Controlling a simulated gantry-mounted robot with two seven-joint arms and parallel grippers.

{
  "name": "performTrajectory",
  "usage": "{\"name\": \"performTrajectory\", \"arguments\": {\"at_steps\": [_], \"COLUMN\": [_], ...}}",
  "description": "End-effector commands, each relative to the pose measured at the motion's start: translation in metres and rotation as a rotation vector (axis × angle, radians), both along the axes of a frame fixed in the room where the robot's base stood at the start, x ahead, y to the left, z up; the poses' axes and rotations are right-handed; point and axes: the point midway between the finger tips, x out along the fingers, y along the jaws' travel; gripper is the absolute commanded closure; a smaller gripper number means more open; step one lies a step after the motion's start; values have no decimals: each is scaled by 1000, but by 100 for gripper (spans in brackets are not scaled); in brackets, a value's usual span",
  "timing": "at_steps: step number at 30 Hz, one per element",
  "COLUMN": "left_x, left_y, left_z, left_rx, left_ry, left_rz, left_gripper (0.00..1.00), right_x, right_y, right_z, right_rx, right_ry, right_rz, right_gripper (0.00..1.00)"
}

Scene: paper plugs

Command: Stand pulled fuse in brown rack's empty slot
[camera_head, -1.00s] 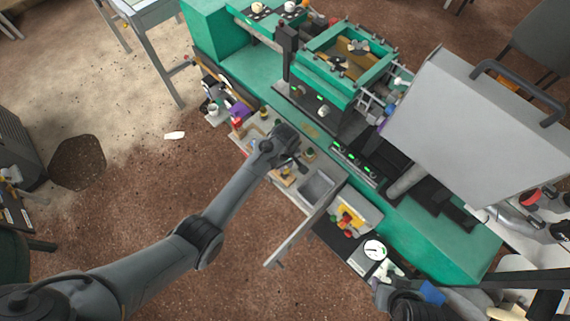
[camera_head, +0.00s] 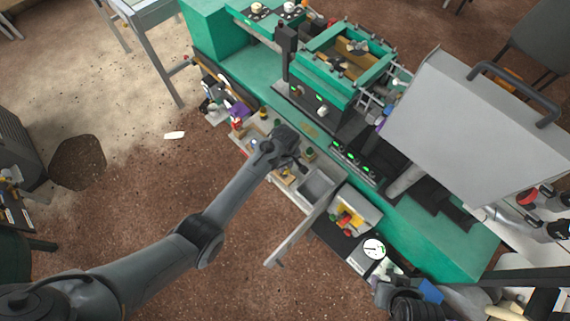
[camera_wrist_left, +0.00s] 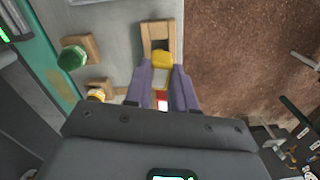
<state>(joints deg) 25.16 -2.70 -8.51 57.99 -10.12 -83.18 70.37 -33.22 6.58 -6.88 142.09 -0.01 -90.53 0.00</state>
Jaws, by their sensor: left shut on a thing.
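In the left wrist view, my left gripper (camera_wrist_left: 161,88) has purple fingers shut on a fuse (camera_wrist_left: 160,75) with a yellow end, a pale body and red nearer the palm. The brown rack (camera_wrist_left: 145,32) is a small wooden frame with a dark slot just beyond the yellow end. The fuse overlaps the near part of the slot in this view; I cannot tell whether it is inside or above it. In the head view, my left gripper (camera_head: 292,162) is over the grey bench tray, and the fuse is too small to make out. My right gripper (camera_head: 385,284) is low at right, its jaws unclear.
A wooden block with a green knob (camera_wrist_left: 72,58) stands left of the rack. A white and yellow piece (camera_wrist_left: 96,95) on another block is nearer. In the head view, a grey bin (camera_head: 318,186) and a dial gauge (camera_head: 374,249) lie right of my left gripper.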

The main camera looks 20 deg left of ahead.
Motion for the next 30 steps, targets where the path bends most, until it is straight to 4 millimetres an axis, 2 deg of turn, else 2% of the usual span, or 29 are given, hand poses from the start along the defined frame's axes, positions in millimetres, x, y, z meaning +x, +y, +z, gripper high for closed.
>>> {"name": "performTrajectory", "arguments": {"at_steps": [30], "left_x": [0], "left_y": [0], "left_z": [-25], "left_rx": [0], "left_ry": [0], "left_rz": [0], "left_gripper": [100], "right_x": [0], "right_y": [-2], "right_z": [-15], "right_rx": [-9], "right_ry": [0], "right_rz": [6], "right_gripper": [57]}}
